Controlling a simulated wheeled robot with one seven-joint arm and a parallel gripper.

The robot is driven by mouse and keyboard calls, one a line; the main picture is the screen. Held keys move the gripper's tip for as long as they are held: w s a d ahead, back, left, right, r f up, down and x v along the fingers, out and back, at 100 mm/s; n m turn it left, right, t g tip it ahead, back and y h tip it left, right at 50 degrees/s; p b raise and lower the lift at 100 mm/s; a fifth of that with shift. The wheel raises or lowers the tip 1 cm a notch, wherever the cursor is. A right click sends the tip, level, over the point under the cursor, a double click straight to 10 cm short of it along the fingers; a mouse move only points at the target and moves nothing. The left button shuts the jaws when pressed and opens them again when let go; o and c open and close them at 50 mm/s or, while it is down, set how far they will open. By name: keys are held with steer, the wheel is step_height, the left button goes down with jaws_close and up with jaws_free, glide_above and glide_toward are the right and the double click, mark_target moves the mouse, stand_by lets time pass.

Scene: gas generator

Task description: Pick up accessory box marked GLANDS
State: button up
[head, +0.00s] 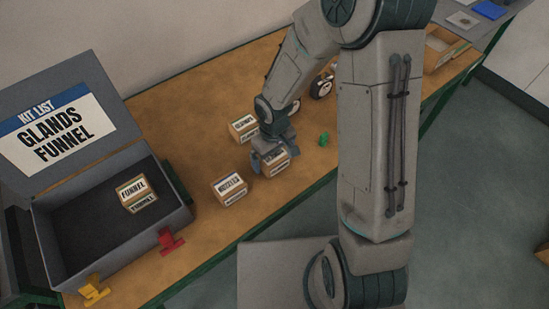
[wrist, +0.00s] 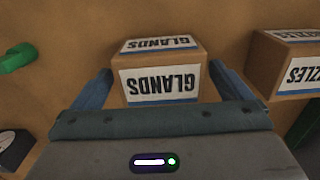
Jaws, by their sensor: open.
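The GLANDS box (wrist: 160,85), a small tan box with white labels, sits on the wooden bench. In the wrist view it lies between the two blue fingers of my gripper (wrist: 159,72). The fingers are open, one on each side of the box; whether they touch it is hard to tell. In the head view the GLANDS box (head: 276,162) is partly hidden under my gripper (head: 268,153).
A NOZZLES box (head: 229,187) stands close by, also right in the wrist view (wrist: 290,65). Another box (head: 243,128) is behind. A grey case (head: 80,235) holds a FUNNEL box (head: 138,194); its lid lists GLANDS and FUNNEL. A green object (head: 323,138) lies right.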

steer(key=shift+f, duration=0.65)
steer(key=c, duration=1.2)
steer(key=shift+o, duration=0.2)
steer(key=shift+r, duration=0.1)
